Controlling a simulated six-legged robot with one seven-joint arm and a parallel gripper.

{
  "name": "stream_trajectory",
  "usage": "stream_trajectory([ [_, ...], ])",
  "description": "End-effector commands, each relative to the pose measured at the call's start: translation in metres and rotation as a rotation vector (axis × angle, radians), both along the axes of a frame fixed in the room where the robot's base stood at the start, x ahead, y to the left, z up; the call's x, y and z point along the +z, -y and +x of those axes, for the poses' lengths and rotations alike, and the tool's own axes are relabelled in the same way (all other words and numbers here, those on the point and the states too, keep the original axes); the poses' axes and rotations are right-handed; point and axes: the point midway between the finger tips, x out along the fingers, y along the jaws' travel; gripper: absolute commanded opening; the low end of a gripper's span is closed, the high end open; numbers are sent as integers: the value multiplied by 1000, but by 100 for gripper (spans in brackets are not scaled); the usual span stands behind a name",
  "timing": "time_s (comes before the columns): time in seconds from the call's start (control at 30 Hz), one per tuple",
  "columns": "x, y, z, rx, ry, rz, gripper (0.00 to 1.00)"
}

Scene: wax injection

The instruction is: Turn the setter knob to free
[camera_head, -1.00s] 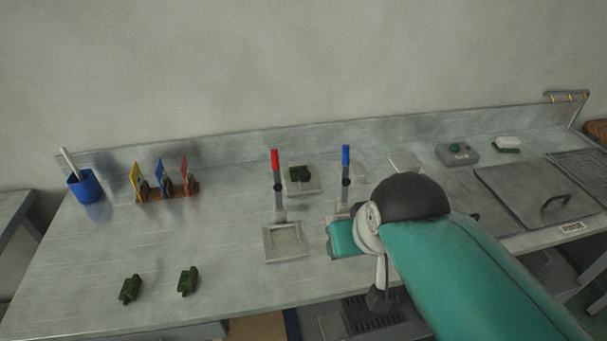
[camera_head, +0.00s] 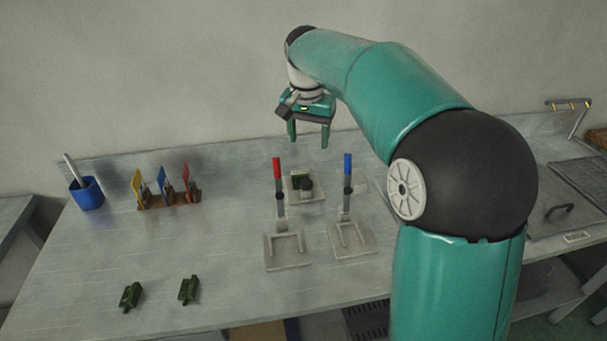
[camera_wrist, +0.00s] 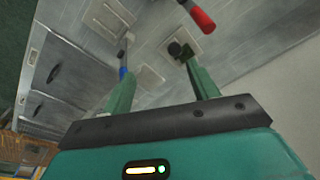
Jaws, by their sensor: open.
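A dark round knob (camera_head: 306,185), seemingly the setter knob, sits on a pale square plate (camera_head: 315,197) between and behind two levers. A dark green part stands at its left. The knob also shows in the wrist view (camera_wrist: 175,48), beyond and between my fingers, near the right fingertip. Its pointing direction and any markings are too small to read. My gripper (camera_head: 308,139) is open and empty, its fingers pointing down above the back of the bench, higher than the knob and apart from it. The fingers also show in the wrist view (camera_wrist: 160,69).
A red-topped lever (camera_head: 277,170) and a blue-topped lever (camera_head: 347,168) stand upright near the knob. A blue cup (camera_head: 88,194), a rack of coloured cards (camera_head: 170,198) and two green parts (camera_head: 188,289) are to the left. The bench's front left is mostly clear.

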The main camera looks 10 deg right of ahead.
Motion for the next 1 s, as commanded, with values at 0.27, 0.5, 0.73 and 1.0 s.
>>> stream_trajectory([
  [0.27,-54,10,77,-186,-94,55,59],
  [0.5,-76,15,98,-261,-125,74,59],
  [0.73,-99,16,97,-262,-128,71,59],
  [1.0,-152,16,97,-261,-129,72,59],
])
